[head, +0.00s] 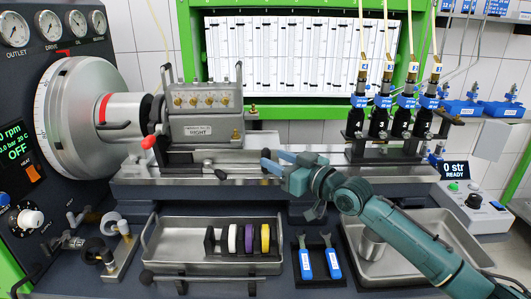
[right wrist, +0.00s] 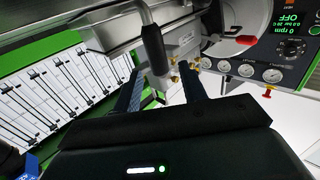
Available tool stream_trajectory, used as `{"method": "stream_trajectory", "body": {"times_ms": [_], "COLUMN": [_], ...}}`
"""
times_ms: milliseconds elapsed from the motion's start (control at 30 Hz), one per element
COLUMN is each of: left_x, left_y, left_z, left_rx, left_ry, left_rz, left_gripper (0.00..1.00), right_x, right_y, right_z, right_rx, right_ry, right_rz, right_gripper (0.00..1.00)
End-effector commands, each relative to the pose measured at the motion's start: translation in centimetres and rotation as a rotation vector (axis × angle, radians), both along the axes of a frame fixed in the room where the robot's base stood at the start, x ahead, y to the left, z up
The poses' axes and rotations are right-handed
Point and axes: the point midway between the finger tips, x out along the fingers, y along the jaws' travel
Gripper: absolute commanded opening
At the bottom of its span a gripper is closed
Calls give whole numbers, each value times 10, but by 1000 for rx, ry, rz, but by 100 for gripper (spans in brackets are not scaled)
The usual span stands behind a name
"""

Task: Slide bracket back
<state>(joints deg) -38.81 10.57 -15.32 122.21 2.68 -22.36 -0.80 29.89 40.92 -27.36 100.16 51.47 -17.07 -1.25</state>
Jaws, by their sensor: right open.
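The bracket is most likely the grey metal block (head: 205,128) marked "RIGHT", with several brass fittings on its front. It sits upright on the steel rail bench, right of the large round chuck. My right gripper (head: 274,160) is open with blue fingers, just right of and lower than the block, above the rail. In the right wrist view, the open gripper (right wrist: 160,73) has a dark grey handle (right wrist: 153,48) showing between its fingertips. I cannot tell whether they touch. My left gripper is not in view.
The chuck (head: 82,105) stands left. Several black injectors (head: 378,118) stand on the bench at right.

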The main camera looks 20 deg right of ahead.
Motion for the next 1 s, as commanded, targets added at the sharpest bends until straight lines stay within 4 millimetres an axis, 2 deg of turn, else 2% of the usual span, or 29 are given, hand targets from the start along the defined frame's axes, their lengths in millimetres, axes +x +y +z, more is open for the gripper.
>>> {"method": "stream_trajectory", "body": {"times_ms": [100,233,633,1000], "left_x": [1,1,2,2], "left_y": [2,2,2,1], "left_z": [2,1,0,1], "left_rx": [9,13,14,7], "left_ry": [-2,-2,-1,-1], "left_rz": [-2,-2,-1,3], "left_gripper": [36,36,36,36], "right_x": [19,31,38,37], "right_y": [11,17,21,21], "right_z": [2,0,-1,-1], "right_rx": [1,1,-1,-1], "right_ry": [-2,0,0,0], "right_rz": [0,0,0,-1], "right_gripper": [42,42,42,13]}}
